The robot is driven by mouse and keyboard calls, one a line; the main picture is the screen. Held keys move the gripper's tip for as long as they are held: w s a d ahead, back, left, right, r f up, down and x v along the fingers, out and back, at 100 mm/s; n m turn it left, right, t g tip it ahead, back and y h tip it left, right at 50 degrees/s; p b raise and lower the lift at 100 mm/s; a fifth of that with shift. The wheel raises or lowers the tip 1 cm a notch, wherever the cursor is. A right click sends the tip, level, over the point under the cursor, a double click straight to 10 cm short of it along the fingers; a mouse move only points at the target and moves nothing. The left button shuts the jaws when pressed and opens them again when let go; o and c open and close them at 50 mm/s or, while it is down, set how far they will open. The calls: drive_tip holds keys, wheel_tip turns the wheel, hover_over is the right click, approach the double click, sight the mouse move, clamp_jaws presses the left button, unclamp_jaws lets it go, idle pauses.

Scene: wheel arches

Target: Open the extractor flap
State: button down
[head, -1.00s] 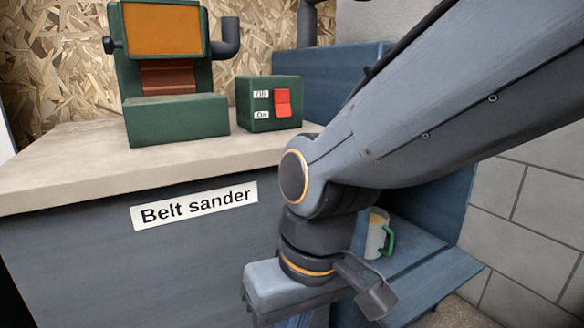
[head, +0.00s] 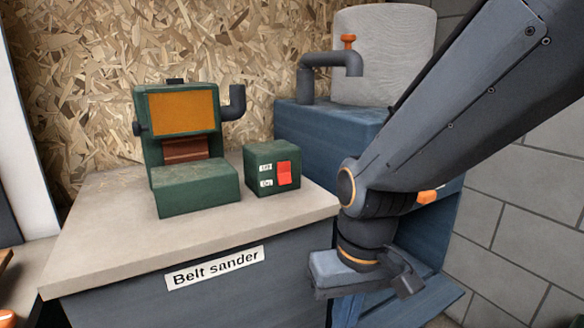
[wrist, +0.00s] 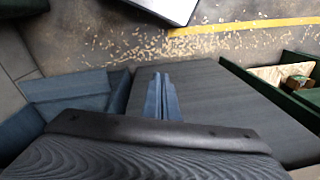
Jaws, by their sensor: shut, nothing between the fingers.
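The extractor looks to be the blue cabinet (head: 310,135) behind the belt sander bench in the head view. I cannot tell for certain which part is the flap. My gripper (wrist: 163,90) is shut and empty, pointing down over a dark grey surface in the wrist view. In the head view it hangs right of the bench front, apart from the pipe and knob, with its fingertips hidden.
The green belt sander (head: 195,185) and a green switch box (head: 272,168) with a red switch stand on the bench top (head: 110,215). A block wall (head: 520,200) bounds the right. Wood chips lie on the floor (wrist: 150,48).

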drive_tip(key=s+d+r+m+h+p, duration=0.1)
drive_tip(key=s+d+r+m+p, duration=0.1)
drive_tip(key=d+r+p, duration=0.8)
wheel_tip(320, 180, up, 3)
drive_tip(key=p, duration=0.6)
drive_tip(key=shift+d+m, duration=0.4)
drive_tip(key=c, duration=2.1)
unclamp_jaws()
drive_tip(key=shift+s+d, duration=0.15)
drive_tip(key=shift+d, duration=0.05)
drive_tip(key=shift+a, duration=0.1)
